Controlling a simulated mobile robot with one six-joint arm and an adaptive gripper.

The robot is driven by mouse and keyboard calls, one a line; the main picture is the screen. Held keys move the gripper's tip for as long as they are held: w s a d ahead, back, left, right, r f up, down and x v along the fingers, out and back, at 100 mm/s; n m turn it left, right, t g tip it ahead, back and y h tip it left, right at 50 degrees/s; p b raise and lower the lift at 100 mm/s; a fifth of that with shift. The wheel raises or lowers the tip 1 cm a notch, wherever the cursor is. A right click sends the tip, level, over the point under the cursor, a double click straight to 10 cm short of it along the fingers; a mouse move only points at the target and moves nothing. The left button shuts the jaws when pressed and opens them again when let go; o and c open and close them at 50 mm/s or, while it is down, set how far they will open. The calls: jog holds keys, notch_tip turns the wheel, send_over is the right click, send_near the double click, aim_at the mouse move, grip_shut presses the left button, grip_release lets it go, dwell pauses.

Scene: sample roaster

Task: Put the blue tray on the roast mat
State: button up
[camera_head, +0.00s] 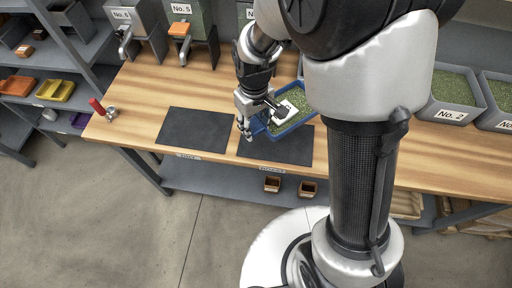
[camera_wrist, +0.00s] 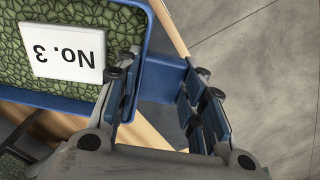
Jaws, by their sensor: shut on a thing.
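The blue tray (camera_head: 293,128) is full of green beans and carries a white card, which reads "No. 3" in the wrist view. My gripper (camera_head: 245,122) is at the tray's left side. In the wrist view, my gripper (camera_wrist: 168,100) is shut on the tray's blue handle tab (camera_wrist: 162,80). The tray overlaps the upper part of the right dark mat (camera_head: 278,148) in the head view; its height above it I cannot tell. A left dark mat (camera_head: 197,130) lies bare beside it. The small mat labels are too blurred to read.
Bins marked No. 6 (camera_head: 134,22) and No. 5 (camera_head: 196,30) stand at the back of the wooden bench (camera_head: 150,85). A No. 2 bin (camera_head: 452,98) stands at the right. A red-handled tool (camera_head: 103,109) lies at the left end. Two small brown containers (camera_head: 272,184) are on the lower shelf.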

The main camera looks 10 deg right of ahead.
aim_at(254, 154)
notch_tip(254, 154, down, 14)
jog(key=b, duration=0.3)
jog(key=shift+a+f+b, duration=0.1)
jog(key=shift+f+b, duration=0.1)
jog(key=shift+b, duration=0.15)
jog(key=shift+r, duration=0.1)
jog(key=o, duration=1.3)
